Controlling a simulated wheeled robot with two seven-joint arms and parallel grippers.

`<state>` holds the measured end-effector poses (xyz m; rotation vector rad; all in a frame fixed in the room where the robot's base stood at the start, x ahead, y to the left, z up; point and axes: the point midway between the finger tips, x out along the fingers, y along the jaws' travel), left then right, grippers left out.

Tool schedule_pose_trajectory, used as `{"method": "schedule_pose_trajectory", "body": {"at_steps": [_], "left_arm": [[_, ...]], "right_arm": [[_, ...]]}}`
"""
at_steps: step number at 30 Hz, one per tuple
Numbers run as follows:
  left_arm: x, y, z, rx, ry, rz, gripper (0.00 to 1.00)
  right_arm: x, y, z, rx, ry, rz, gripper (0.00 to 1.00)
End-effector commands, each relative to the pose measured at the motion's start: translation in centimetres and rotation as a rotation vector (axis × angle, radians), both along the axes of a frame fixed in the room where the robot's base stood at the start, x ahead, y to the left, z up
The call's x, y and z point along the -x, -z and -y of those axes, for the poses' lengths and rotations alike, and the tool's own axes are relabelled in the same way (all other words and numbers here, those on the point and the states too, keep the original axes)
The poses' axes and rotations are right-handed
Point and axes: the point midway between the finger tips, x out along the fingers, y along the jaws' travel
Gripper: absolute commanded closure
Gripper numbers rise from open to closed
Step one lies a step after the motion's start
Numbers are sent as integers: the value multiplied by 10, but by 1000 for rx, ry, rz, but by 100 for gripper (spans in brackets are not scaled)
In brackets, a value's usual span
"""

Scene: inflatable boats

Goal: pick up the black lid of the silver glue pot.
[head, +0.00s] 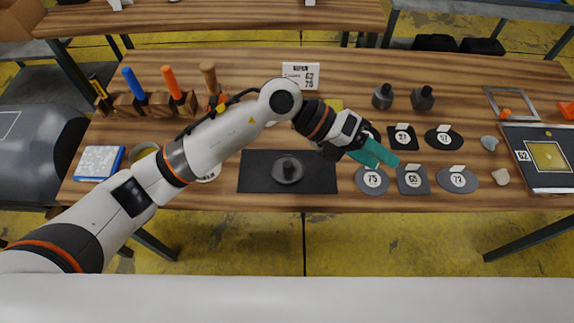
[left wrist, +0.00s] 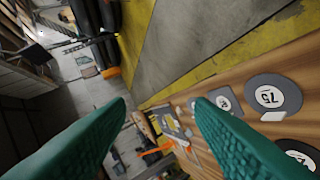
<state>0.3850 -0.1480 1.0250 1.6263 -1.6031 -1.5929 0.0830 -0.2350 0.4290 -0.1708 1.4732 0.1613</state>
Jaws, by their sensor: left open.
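Two small dark-grey pots with black tops stand at the back of the bench, right of centre in the head view: a left one (head: 383,97) and a right one (head: 423,98). I cannot tell which, if either, is the silver glue pot. My left gripper (head: 376,152), with teal fingers, is in front of them, above the round and square patches. In the left wrist view the fingers (left wrist: 160,125) are spread with nothing between them, and no pot clearly shows there. My right gripper is not in view.
Numbered patches (head: 371,180) lie under and right of the gripper. A black mat (head: 254,178) bears a grey disc with a black knob. A rack (head: 130,106) of handled tools and a round tin (head: 146,151) are at left. A framed board (head: 525,176) is at right.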

Motion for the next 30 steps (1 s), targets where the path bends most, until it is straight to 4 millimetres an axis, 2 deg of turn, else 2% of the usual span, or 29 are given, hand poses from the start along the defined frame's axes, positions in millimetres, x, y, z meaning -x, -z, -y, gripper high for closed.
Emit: {"method": "schedule_pose_trajectory", "body": {"at_steps": [1, 3, 5, 6, 9, 12, 17, 24, 30], "left_arm": [[-12, 21, -15, -171, 36, 79, 51], [-30, 45, -43, -403, 63, 165, 51], [-47, 57, -68, -583, 68, 225, 51], [-59, 62, -85, -690, 62, 257, 51], [-82, 64, -120, -896, 39, 315, 51], [-94, 62, -141, -1014, 19, 342, 51], [-98, 75, -149, -1062, 11, 347, 51], [-97, 115, -148, -1056, 13, 345, 51], [-97, 131, -148, -1054, 13, 347, 51]], "right_arm": [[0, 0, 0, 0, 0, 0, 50], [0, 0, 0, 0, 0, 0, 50], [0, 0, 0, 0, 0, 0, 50], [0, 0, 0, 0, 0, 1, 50], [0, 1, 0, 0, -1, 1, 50], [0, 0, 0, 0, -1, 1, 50], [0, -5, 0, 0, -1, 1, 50], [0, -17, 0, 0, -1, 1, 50], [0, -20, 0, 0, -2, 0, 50]]}}
